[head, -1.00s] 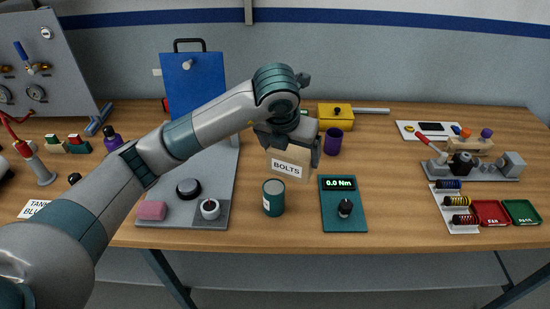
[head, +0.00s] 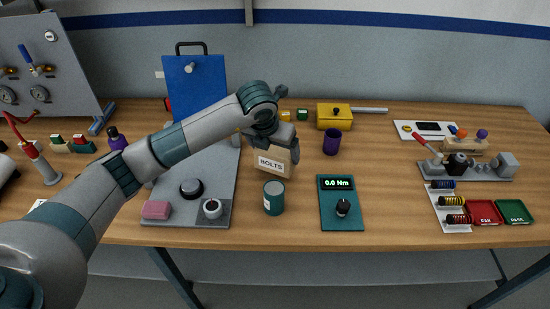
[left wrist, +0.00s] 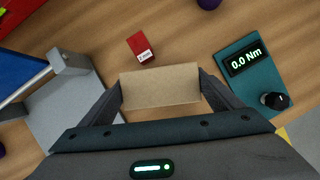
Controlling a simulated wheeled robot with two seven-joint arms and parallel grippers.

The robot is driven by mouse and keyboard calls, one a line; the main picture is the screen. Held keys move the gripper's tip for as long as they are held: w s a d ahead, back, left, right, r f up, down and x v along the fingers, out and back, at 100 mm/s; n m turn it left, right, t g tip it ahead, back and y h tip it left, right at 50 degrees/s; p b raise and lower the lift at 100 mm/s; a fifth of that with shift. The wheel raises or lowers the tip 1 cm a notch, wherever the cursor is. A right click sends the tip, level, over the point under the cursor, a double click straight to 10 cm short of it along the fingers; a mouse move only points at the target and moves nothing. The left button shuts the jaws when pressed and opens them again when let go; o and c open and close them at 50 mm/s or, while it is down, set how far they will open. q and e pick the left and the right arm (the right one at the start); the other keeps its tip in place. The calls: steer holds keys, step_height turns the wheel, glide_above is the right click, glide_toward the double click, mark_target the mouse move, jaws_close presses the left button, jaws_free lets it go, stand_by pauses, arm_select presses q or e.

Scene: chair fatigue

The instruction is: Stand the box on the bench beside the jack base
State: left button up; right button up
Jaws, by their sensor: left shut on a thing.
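The tan box labelled BOLTS (head: 271,163) is in my left gripper (head: 272,140), over the middle of the bench (head: 410,225). My left gripper is shut on its upper part, with the label facing the head camera. The box leans slightly; whether its bottom touches the bench I cannot tell. In the left wrist view the box (left wrist: 160,87) spans between both fingers. A grey base plate (head: 218,175) with a blue upright panel (head: 196,82) is just left of the box, apart from it; it seems to be the jack base. My right gripper is not in view.
A dark green tin (head: 274,198) stands in front of the box. A teal torque meter (head: 341,215) is to its right and a purple cup (head: 332,142) behind right. A small red box (left wrist: 141,48) lies near the box.

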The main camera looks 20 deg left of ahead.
mark_target(275, 160)
arm_select(q)
step_height(275, 160, down, 3)
steer(key=shift+r+p, duration=0.15)
steer(key=shift+p, duration=0.6)
steer(key=shift+f, duration=0.2)
steer(key=shift+f, duration=0.1)
steer(key=shift+f, duration=0.1)
steer(key=o, duration=1.2)
